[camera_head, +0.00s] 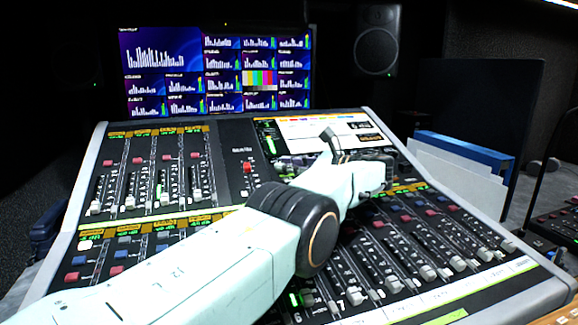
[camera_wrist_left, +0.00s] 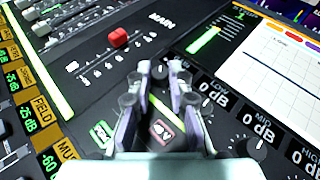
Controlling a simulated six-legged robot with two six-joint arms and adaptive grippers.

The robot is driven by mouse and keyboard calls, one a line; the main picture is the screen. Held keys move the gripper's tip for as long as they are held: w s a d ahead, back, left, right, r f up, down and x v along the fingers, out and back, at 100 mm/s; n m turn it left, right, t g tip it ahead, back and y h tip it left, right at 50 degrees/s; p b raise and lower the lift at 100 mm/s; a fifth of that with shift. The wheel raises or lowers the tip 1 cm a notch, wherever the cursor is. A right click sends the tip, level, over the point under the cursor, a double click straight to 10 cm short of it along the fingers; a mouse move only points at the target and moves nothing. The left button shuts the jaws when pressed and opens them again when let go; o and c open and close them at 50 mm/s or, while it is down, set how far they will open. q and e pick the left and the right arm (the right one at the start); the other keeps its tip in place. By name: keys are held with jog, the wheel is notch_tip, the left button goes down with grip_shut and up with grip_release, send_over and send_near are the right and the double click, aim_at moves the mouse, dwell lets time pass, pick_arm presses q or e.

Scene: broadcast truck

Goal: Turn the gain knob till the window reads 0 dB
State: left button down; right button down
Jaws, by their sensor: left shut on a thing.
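The mixing console (camera_head: 228,140) has a knob section below its built-in screen. My left gripper (camera_wrist_left: 161,72) is shut on a small dark knob (camera_wrist_left: 160,72) there, right of the red fader; it looks like the gain knob. Its label and reading window are hidden or unreadable behind the fingers. To its right, a LOW window (camera_wrist_left: 214,93) and a MID window (camera_wrist_left: 259,128) each read 0 dB. In the head view my left arm reaches in from the lower left, and its gripper (camera_head: 292,164) is dark and partly hidden. My right gripper is not in view.
The red fader (camera_wrist_left: 118,38) stands close left of the gripper. The built-in screen (camera_head: 330,128) lies just behind. Fader rows fill the console on both sides. A monitor (camera_head: 215,72) and a speaker (camera_head: 377,45) stand at the back. Papers and a blue folder (camera_head: 465,150) are at right.

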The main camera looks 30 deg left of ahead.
pick_arm(q)
jog(key=shift+r, duration=0.2)
jog(key=c, duration=1.6)
grip_release()
jog(key=o, duration=0.4)
jog(key=shift+f, duration=0.15)
jog(key=shift+w, duration=0.1)
